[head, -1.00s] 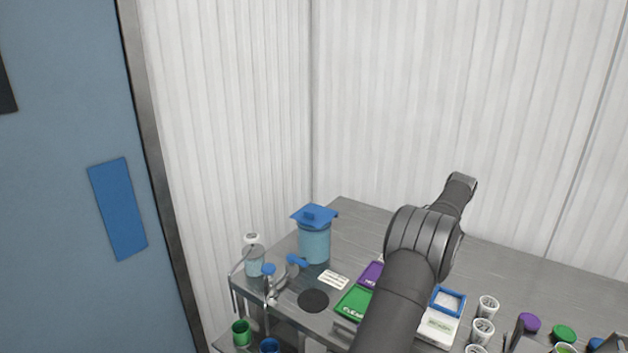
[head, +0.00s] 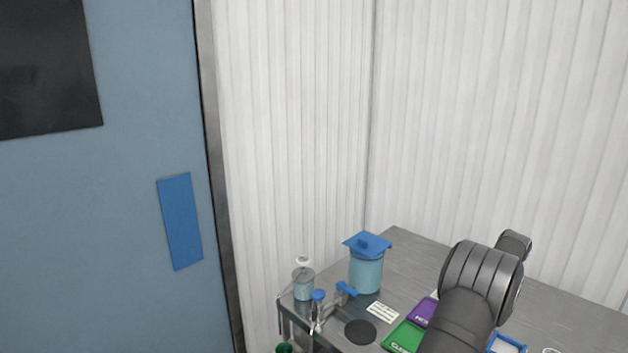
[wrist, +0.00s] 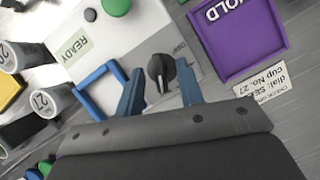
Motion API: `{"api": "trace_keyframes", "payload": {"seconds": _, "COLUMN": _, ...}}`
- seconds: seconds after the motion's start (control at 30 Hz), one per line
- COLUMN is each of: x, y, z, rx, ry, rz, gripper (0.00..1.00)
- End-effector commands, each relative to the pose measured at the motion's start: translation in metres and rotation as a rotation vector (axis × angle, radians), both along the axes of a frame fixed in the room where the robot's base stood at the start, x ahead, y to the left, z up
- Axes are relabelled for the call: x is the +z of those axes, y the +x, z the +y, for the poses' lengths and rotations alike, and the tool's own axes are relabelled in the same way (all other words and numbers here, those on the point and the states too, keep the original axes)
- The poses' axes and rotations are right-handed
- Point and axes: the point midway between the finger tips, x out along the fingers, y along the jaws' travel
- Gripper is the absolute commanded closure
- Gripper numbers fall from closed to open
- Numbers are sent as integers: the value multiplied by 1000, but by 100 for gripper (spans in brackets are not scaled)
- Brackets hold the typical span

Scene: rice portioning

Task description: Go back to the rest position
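My gripper (wrist: 160,68) shows in the wrist view with its two blue fingers apart and nothing held between them. A black dial knob (wrist: 161,70) on a pale device (wrist: 150,35) shows beyond the gap between the fingers. I cannot tell the distance to it. In the head view my dark arm reaches over the steel table (head: 405,248), and my gripper is hidden there.
A purple HOLD tray (wrist: 275,60), a printed card (wrist: 262,95) and a blue frame (wrist: 85,82) lie near the gripper. Numbered cups (wrist: 42,103) stand at left. A blue-lidded jar (head: 366,270), a pump bottle (head: 303,284) and a green tray (head: 402,338) are left of my arm.

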Motion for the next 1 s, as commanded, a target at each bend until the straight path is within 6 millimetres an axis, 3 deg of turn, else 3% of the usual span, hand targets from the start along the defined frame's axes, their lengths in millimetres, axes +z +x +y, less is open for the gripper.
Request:
{"api": "trace_keyframes", "payload": {"seconds": 0.17, "x": 2, "y": -1, "z": -1, "rx": -74, "ry": 0, "rz": 0, "gripper": 66}}
{"api": "trace_keyframes", "payload": {"seconds": 0.4, "x": 42, "y": 6, "z": -17, "rx": -75, "ry": -3, "rz": -3, "gripper": 66}}
{"api": "trace_keyframes", "payload": {"seconds": 0.67, "x": 71, "y": 11, "z": -28, "rx": -75, "ry": -2, "rz": -2, "gripper": 66}}
{"api": "trace_keyframes", "payload": {"seconds": 1.0, "x": 23, "y": 3, "z": -9, "rx": -73, "ry": 2, "rz": 2, "gripper": 66}}
